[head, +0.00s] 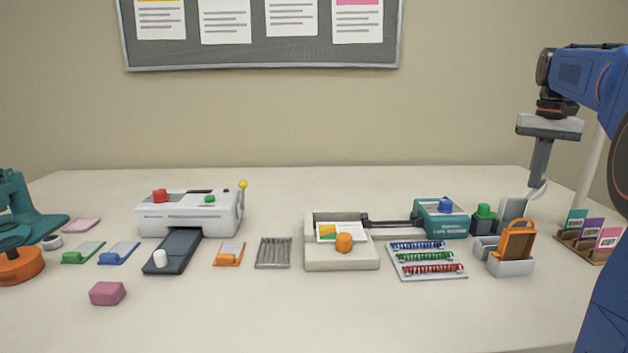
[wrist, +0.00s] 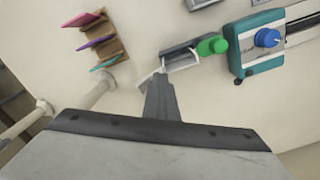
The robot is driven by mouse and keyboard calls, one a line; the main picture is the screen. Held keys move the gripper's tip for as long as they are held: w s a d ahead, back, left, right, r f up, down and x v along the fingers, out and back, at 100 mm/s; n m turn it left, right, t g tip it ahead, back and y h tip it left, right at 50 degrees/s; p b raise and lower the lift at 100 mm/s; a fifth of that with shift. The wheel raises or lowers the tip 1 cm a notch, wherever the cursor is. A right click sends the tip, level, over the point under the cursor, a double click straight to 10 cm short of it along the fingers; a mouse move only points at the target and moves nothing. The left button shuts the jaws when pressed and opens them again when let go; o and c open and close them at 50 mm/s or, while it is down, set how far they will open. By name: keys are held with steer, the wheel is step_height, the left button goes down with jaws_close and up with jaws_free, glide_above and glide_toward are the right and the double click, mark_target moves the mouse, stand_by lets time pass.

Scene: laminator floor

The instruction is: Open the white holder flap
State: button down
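The white holder (head: 511,211) stands at the right of the table, behind a holder with an orange flap. In the wrist view its grey box (wrist: 182,61) lies just beyond my fingertips. Its pale flap (head: 538,193) is tilted up on the right side of the box; it also shows in the wrist view (wrist: 147,78). My gripper (head: 539,184) points down with its fingers together, with no gap visible between them. The fingertips are right at the flap and seem to touch it; exact contact is hard to tell. The fingers hide part of the flap.
A block with a green knob (head: 484,217) sits left of the holder. The orange-flap holder (head: 512,265) stands in front. A card rack (head: 583,243) is to the right, a teal machine with a blue knob (head: 440,220) farther left.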

steer(key=shift+d+f, duration=0.2)
steer(key=shift+d, duration=1.45)
steer(key=shift+a+r, duration=0.1)
steer(key=shift+r, duration=1.5)
steer(key=shift+a+r, duration=0.3)
steer(key=shift+r, duration=0.4)
steer(key=shift+a+r, duration=0.35)
steer(key=shift+r, duration=0.3)
steer(key=shift+a+r, duration=0.3)
steer(key=shift+r, duration=0.4)
